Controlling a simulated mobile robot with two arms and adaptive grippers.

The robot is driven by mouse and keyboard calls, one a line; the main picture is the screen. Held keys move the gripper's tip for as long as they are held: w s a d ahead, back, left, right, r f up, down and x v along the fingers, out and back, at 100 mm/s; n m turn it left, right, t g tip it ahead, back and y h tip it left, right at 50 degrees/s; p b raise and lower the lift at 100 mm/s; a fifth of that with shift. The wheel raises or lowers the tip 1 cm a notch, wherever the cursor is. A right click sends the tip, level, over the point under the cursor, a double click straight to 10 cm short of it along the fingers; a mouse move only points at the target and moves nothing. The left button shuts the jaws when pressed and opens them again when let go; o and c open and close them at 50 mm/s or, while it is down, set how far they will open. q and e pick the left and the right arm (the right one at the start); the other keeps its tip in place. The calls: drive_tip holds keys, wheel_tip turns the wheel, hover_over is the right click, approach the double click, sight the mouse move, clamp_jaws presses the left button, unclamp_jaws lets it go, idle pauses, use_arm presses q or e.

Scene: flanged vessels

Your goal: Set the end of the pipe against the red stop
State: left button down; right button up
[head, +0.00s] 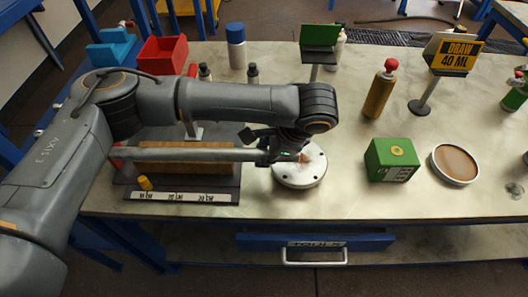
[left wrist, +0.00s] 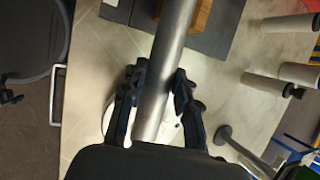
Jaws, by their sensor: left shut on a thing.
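The pipe (head: 215,154) is a grey metal tube lying roughly level along a wooden block (head: 185,169) on a dark base plate. It also shows in the left wrist view (left wrist: 168,60), running up out of the frame. My left gripper (head: 279,152) is shut on the pipe near its right end; in the left wrist view its fingers (left wrist: 157,92) sit on both sides of the tube. The red stop (head: 116,154) shows as a small red patch at the pipe's left end, partly behind my arm. I cannot tell whether they touch.
A round white flange (head: 300,174) lies below my gripper. A yellow peg (head: 145,183) and a marked scale strip (head: 180,196) are at the base's front. A green box (head: 392,160) and a round dish (head: 455,165) stand right. Red (head: 163,55) and blue bins are behind.

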use_arm(q)
drive_tip(key=shift+w+f+b, duration=0.75)
drive_tip(key=shift+w+f, duration=0.85)
drive_tip(key=shift+w, duration=0.2)
drive_tip(key=shift+a, duration=0.15)
drive_tip(key=shift+a+p, duration=0.75)
drive_tip(key=shift+a, duration=0.1)
drive_tip(key=c, duration=0.9)
unclamp_jaws()
drive_tip(key=v, duration=1.2)
